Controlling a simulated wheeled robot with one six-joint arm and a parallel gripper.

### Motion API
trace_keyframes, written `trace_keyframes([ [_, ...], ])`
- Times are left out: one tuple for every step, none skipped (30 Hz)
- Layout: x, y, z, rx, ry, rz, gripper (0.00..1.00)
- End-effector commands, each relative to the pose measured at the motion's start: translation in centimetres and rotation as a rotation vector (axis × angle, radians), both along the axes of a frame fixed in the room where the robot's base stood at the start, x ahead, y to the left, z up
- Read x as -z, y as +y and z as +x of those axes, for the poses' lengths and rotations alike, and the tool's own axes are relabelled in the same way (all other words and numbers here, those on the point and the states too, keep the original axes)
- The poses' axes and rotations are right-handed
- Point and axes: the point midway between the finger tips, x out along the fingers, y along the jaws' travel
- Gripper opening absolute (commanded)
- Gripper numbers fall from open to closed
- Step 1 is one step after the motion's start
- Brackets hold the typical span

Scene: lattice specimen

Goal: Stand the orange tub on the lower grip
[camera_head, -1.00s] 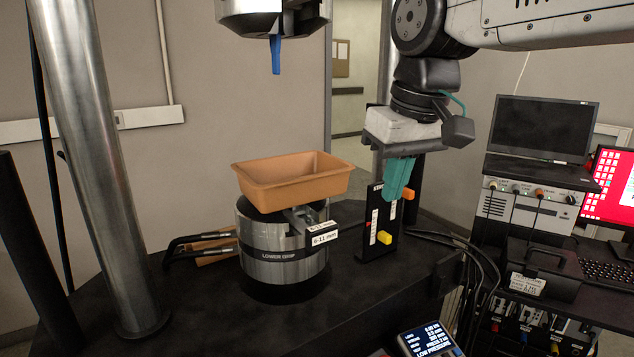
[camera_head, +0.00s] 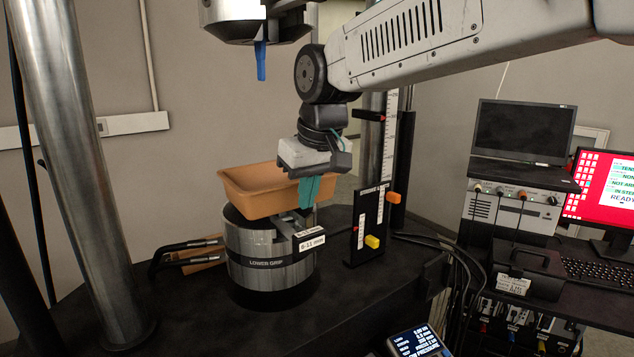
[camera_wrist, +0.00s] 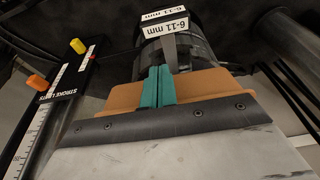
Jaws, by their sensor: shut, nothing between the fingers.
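The orange tub (camera_head: 250,190) sits on top of the lower grip (camera_head: 262,262), a silver cylinder with a dark band and top, in the head view. The tub's mouth faces up and its left end reaches past the cylinder's edge. I cannot tell whether its base is fully flat. My gripper (camera_head: 309,192), with teal fingers, is shut and empty at the tub's right end, in front of part of it. In the wrist view the teal fingers (camera_wrist: 157,86) are together in front of the tub (camera_wrist: 205,82), with the lower grip (camera_wrist: 180,48) beyond. Contact with the tub is unclear.
A blue-tipped upper fixture (camera_head: 261,60) hangs above the tub. A black stroke-limits stand (camera_head: 370,225) with yellow and orange tabs is to the right. A steel column (camera_head: 85,170) stands at left. Black handles (camera_head: 185,248) lie beside the grip. Electronics and a laptop (camera_head: 523,130) fill the right.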

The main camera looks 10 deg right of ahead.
Motion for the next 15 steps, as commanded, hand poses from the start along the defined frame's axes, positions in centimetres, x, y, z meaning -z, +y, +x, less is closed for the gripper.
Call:
trace_keyframes([
  [0.0,0.2,0.6,0.0,0.0,0.0,0.0],
  [0.0,0.3,0.8,0.0,0.0,0.0,0.0],
  [0.0,0.5,1.1,0.0,0.0,0.0,0.0],
  [0.0,0.5,1.3,0.0,0.0,0.0,0.0],
  [0.0,0.6,1.4,0.0,0.0,0.0,0.0],
  [-0.1,0.6,1.5,0.0,-0.001,0.0,0.0],
  [-0.1,0.7,1.6,0.0,-0.001,0.0,0.0],
  [-0.1,0.7,1.6,0.0,-0.001,0.0,0.0],
  [-0.1,0.7,1.6,0.0,-0.001,0.0,0.0],
  [-0.1,0.7,1.6,0.0,-0.001,0.0,0.0],
  [-0.1,0.7,1.6,0.0,-0.001,0.0,0.0],
  [-0.1,0.7,1.6,0.0,-0.001,0.0,0.0],
  [-0.1,0.7,1.6,0.0,-0.001,0.0,0.0],
  [-0.1,0.7,1.6,0.0,-0.001,0.0,0.0],
  [-0.1,0.7,1.6,0.0,-0.001,0.0,0.0],
])
